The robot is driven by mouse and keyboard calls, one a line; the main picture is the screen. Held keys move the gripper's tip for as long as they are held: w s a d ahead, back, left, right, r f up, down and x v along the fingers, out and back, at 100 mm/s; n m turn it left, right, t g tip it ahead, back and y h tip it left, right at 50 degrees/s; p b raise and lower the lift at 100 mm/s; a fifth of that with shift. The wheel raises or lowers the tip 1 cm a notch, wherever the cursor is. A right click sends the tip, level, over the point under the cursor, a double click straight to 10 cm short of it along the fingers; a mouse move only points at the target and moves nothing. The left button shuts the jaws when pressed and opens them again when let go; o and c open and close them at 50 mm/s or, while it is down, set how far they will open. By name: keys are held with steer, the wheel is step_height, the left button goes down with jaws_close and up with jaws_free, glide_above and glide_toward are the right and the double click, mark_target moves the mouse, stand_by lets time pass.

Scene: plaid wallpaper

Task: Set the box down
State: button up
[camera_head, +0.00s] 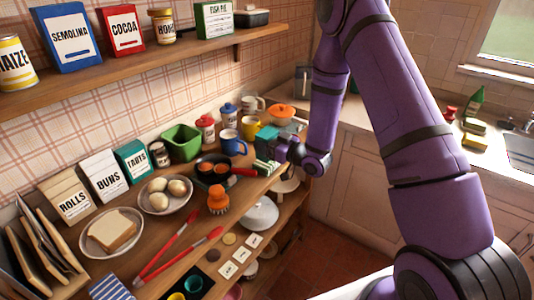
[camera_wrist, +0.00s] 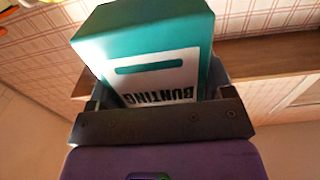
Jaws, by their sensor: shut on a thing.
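The box (camera_wrist: 143,40) is teal with a white label reading BUNTING, upside down in the wrist view. My gripper (camera_wrist: 160,95) is shut on it, with a dark finger on each side. In the head view the teal box (camera_head: 266,138) is at the right end of the wooden counter (camera_head: 130,262), partly hidden by my gripper (camera_head: 273,154). I cannot tell whether its underside touches the counter.
A yellow mug (camera_head: 250,127), a blue mug (camera_head: 232,143) and an orange-lidded pot (camera_head: 281,115) crowd around the box. A dark pan (camera_head: 208,160) with a red handle lies to its left. A shelf (camera_head: 150,60) runs above.

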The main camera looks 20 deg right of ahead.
steer(key=shift+f, duration=2.1)
steer(key=shift+f, duration=0.1)
steer(key=o, duration=1)
